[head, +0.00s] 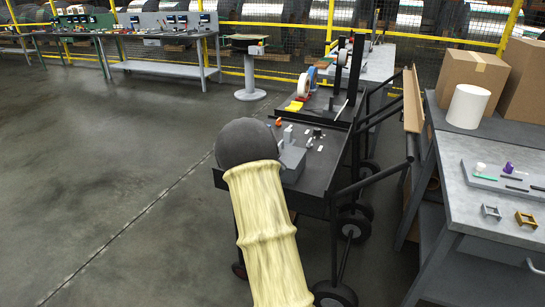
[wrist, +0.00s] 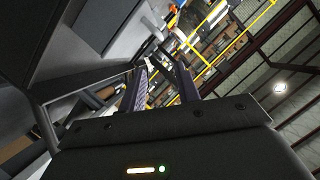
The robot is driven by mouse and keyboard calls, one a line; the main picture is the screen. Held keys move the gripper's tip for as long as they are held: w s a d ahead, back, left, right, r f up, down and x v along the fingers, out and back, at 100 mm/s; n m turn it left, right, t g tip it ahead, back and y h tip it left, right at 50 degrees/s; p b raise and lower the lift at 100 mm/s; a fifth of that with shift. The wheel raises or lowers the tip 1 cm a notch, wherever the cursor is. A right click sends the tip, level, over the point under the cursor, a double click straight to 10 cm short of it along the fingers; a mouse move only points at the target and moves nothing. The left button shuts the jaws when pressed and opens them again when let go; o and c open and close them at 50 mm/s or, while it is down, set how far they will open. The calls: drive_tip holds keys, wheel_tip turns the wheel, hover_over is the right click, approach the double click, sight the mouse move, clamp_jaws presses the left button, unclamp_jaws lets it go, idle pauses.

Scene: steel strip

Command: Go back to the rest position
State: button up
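My arm, in a pale cream sleeve, reaches up from the bottom of the head view and ends in a dark rounded joint over the near left corner of a black cart (head: 318,172). My gripper is hidden in the head view. In the wrist view my gripper (wrist: 160,68) shows two dark fingers standing apart, with nothing visible between them. The wrist view is tilted, with the hall roof on the right and dark surfaces close on the left.
The cart carries a grey block (head: 292,160), small parts and a tape roll (head: 303,84). At right, a grey workbench (head: 470,205) holds cardboard boxes (head: 472,80) and a white cylinder (head: 467,106). A small pedestal table (head: 249,92) stands behind. Open floor (head: 100,180) lies left.

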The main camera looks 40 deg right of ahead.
idle(0.3)
drive_tip(key=s+a+f+n+g+y, duration=0.1)
drive_tip(key=s+a+n+y, duration=0.3)
drive_tip(key=a, duration=0.7)
drive_tip(key=s+a+f+n+g+y, duration=0.1)
drive_tip(key=s+a+n+y, duration=0.25)
drive_tip(key=a, duration=0.65)
drive_tip(key=s+a+f+n+g+y, duration=0.1)
drive_tip(key=s+a+n+g, duration=0.3)
drive_tip(key=s+a, duration=0.55)
drive_tip(key=s+a+f+n+g+y, duration=0.15)
drive_tip(key=s+a+n, duration=0.4)
drive_tip(key=s, duration=0.65)
drive_tip(key=w+p+v, duration=0.2)
drive_tip(key=p+v, duration=1)
drive_tip(key=shift+r, duration=0.6)
drive_tip(key=shift+w, duration=0.15)
